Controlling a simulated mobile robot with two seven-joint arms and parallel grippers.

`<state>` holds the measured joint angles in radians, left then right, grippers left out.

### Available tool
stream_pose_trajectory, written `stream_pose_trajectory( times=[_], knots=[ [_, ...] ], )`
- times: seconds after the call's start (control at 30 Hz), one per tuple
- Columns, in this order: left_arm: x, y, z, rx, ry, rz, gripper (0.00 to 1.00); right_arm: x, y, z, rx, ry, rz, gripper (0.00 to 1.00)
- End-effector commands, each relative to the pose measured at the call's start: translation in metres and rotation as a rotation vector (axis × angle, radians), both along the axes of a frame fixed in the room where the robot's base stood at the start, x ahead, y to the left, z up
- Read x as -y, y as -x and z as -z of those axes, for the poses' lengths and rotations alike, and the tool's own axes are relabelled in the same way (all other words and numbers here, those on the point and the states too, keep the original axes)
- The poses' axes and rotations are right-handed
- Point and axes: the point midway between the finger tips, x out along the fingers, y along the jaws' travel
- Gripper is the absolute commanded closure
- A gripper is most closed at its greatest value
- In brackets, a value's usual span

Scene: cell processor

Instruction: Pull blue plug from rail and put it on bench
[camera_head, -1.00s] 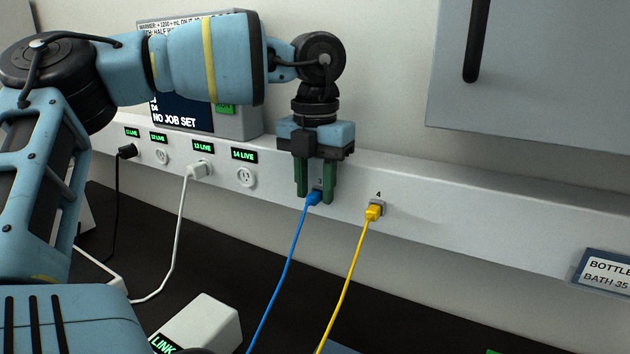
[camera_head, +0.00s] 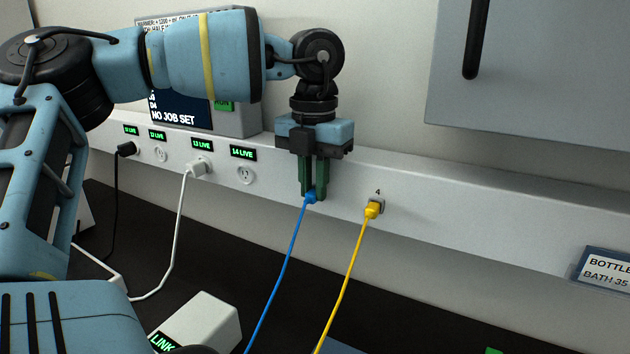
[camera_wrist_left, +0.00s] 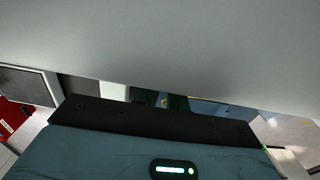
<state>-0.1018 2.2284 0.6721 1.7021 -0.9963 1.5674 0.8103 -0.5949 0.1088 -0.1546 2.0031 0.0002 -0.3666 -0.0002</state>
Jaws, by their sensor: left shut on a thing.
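The blue plug (camera_head: 311,197) is at the white rail (camera_head: 437,203), with its blue cable hanging down toward the dark bench (camera_head: 262,301). My left gripper (camera_head: 314,194) points down in front of the rail and is shut on the blue plug, its green fingers on either side. The fingers hide the socket behind, so I cannot tell whether the plug is still seated. In the left wrist view the gripper body fills the bottom, the dark fingers (camera_wrist_left: 160,101) show only in part, and the plug is not clear. My right gripper is not in view.
A yellow plug (camera_head: 374,209) sits in socket 4 just right of the blue one. A white plug (camera_head: 198,168) and a black plug (camera_head: 127,150) are further left on the rail. A white LINK box (camera_head: 200,322) stands on the bench. A grey cabinet (camera_head: 540,70) hangs upper right.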

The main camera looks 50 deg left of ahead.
Motion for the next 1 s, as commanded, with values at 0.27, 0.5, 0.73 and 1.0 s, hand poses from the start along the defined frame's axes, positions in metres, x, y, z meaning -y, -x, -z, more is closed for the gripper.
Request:
stream_pose_trajectory(
  times=[0.27,0.5,0.73,1.0],
  knots=[
    [0.002,0.004,0.000,0.000,0.000,0.001,1.00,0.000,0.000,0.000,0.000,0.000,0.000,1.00],
    [0.004,0.011,-0.001,0.001,0.001,0.000,1.00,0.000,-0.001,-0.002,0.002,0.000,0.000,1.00],
    [0.006,0.020,0.000,0.001,0.001,0.001,1.00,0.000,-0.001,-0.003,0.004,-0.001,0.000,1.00],
    [0.006,0.020,0.000,0.001,0.001,0.000,1.00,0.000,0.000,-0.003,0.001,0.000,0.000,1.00]
  ],
)
